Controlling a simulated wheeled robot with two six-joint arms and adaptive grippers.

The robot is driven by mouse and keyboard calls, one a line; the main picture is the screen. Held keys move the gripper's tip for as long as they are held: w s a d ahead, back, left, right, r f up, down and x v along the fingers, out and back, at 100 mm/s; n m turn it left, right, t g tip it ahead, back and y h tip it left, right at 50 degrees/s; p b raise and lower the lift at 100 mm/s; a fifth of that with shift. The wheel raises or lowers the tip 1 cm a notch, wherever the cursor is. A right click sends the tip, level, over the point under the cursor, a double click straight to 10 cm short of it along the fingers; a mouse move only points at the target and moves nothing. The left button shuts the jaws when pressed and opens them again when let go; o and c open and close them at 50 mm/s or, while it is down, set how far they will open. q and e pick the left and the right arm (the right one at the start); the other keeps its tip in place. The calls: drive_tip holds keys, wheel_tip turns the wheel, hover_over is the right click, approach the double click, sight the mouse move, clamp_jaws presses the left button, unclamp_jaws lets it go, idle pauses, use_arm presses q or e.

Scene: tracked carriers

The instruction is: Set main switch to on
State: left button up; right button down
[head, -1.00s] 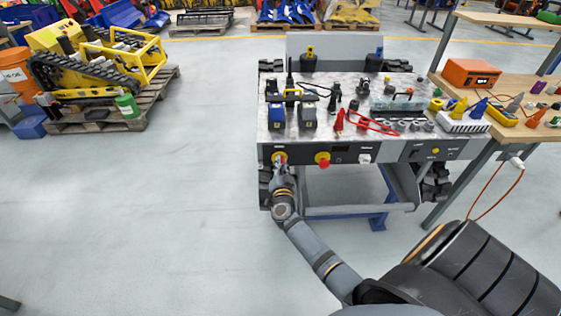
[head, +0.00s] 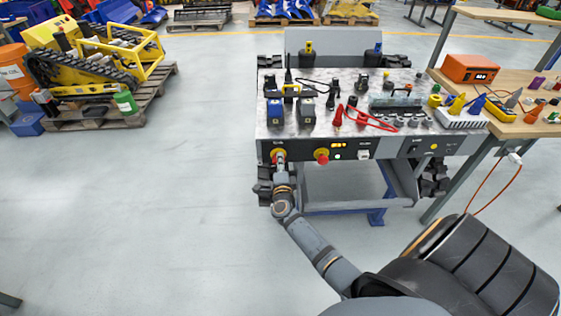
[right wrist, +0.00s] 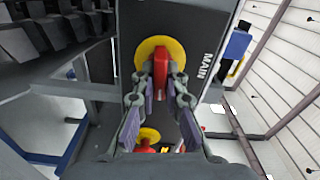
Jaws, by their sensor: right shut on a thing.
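The main switch (head: 276,154) is a red handle on a round yellow plate at the left end of the carrier's front panel (head: 385,151). In the right wrist view its yellow plate (right wrist: 151,46) sits beside the printed word MAIN, and the red handle lies roughly along the direction of that word. My right gripper (head: 280,161) is at the switch. In the right wrist view the fingers of my right gripper (right wrist: 161,82) are shut on the red handle from both sides. My left gripper is not in view.
A red stop button on a yellow plate (head: 321,156) is just right of the switch. Beside it a small display (head: 338,145) is lit yellow and a green light (head: 337,157) glows. A workbench (head: 520,125) stands close on the right.

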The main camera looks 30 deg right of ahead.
drive_tip(key=shift+f+m, duration=0.15)
drive_tip(key=shift+m, duration=0.55)
drive_tip(key=c, duration=1.4)
unclamp_jaws()
drive_tip(key=v, duration=1.2)
